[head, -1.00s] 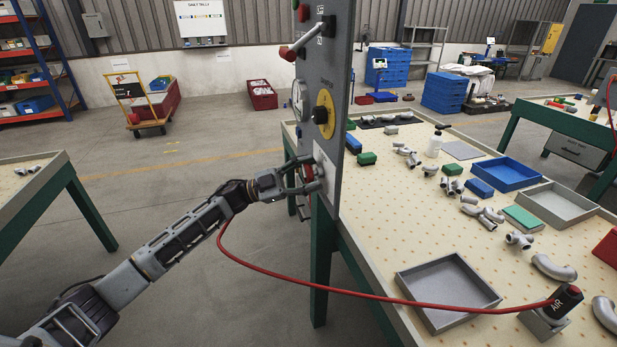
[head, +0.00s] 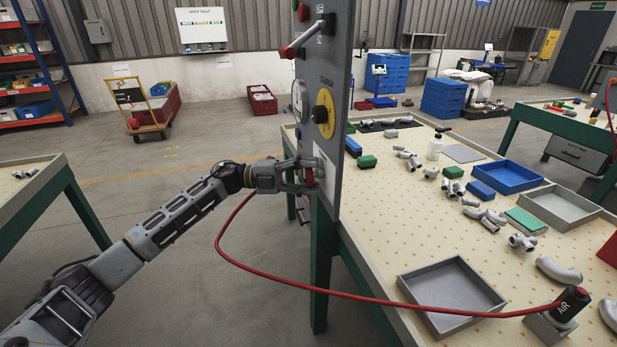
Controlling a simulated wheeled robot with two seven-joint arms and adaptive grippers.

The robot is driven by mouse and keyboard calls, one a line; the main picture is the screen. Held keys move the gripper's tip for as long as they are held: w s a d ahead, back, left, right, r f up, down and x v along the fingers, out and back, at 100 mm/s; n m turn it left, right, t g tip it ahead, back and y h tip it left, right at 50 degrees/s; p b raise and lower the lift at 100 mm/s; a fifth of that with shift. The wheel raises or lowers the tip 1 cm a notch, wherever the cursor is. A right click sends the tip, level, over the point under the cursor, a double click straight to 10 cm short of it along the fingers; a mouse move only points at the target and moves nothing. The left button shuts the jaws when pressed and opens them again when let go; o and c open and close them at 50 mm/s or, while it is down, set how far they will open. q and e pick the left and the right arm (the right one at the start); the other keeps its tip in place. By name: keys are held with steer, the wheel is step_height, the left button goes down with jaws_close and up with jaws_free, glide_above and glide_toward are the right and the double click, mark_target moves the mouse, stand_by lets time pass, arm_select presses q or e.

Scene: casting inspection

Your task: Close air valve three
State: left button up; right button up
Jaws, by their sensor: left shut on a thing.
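A grey upright panel (head: 340,95) stands at the left edge of the workbench, seen almost edge-on. On its face are a lever with a red grip (head: 290,51) near the top, a round gauge (head: 298,97), a yellow disc with a black knob (head: 321,113), and a red knob (head: 309,177) low down. My left gripper (head: 308,178) is at the low red knob and is shut on it. The fingers hide part of the knob. I cannot read a valve number on it. My right gripper is not in view.
A red hose (head: 330,296) loops below my left forearm to a black block marked AIR (head: 568,304). The workbench (head: 385,230) holds a grey tray (head: 452,295), a blue tray (head: 506,177) and several pipe fittings.

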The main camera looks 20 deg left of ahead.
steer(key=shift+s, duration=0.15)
arm_select(q)
steer(key=shift+f, duration=0.1)
steer(key=o, duration=1.1)
steer(key=shift+c, duration=0.2)
steer(key=r+v, duration=0.1)
steer(key=v, duration=1.1)
steer(key=shift+f, duration=0.45)
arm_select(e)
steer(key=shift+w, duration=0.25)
arm_select(q)
steer(key=shift+w, duration=0.1)
